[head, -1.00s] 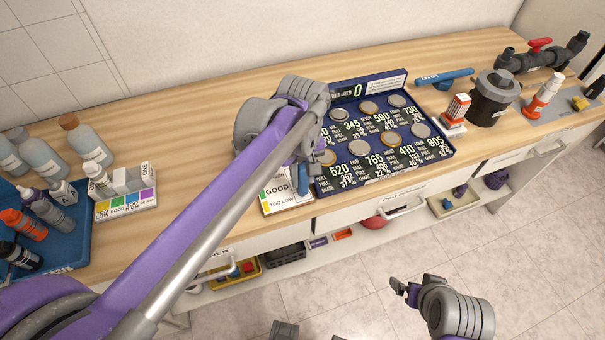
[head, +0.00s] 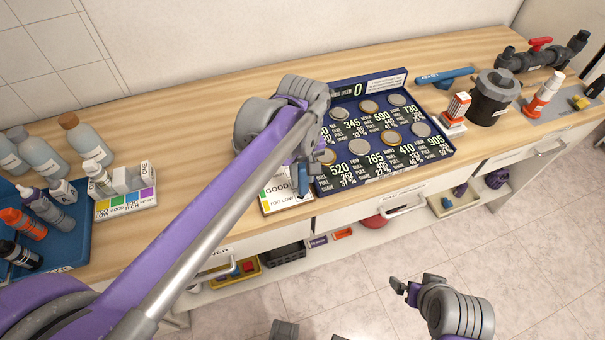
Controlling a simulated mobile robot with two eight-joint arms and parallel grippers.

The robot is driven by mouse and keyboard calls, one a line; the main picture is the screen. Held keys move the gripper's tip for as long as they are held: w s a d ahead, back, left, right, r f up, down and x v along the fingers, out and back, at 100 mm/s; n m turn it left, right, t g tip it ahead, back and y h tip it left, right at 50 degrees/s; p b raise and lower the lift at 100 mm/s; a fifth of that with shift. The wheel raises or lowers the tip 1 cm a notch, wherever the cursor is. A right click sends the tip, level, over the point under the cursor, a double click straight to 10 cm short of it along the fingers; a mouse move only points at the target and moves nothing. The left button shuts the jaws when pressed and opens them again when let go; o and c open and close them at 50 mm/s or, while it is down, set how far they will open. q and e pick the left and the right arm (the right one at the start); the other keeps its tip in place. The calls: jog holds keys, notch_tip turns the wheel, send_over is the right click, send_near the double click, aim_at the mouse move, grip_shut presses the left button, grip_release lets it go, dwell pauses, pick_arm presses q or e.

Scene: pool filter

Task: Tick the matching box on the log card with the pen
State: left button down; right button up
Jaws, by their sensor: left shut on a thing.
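The log card (head: 274,203) lies at the front edge of the bench, with rows reading GOOD and TOO LOW beside colour patches. My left arm covers its upper part. My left gripper (head: 305,166) is over the card's right side, shut on the blue pen (head: 304,183), which points down at the card. I cannot tell whether the tip touches it, and no tick shows. A test block (head: 125,205) with a colour scale stands at the left. My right gripper (head: 405,291) hangs low in front of the bench, away from the card; its jaw gap is unclear.
A blue tray of numbered discs (head: 440,152) stands right of the card, close to my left gripper. A blue tray of bottles (head: 75,249) is at the left. A filter pot (head: 492,98) and a red-handled valve (head: 541,46) stand at the right. The bench behind is clear.

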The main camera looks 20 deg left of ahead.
aim_at(302, 166)
pick_arm(q)
jog(key=shift+r+p, duration=2.5)
jog(key=shift+r, duration=1.05)
jog(key=shift+f, duration=0.1)
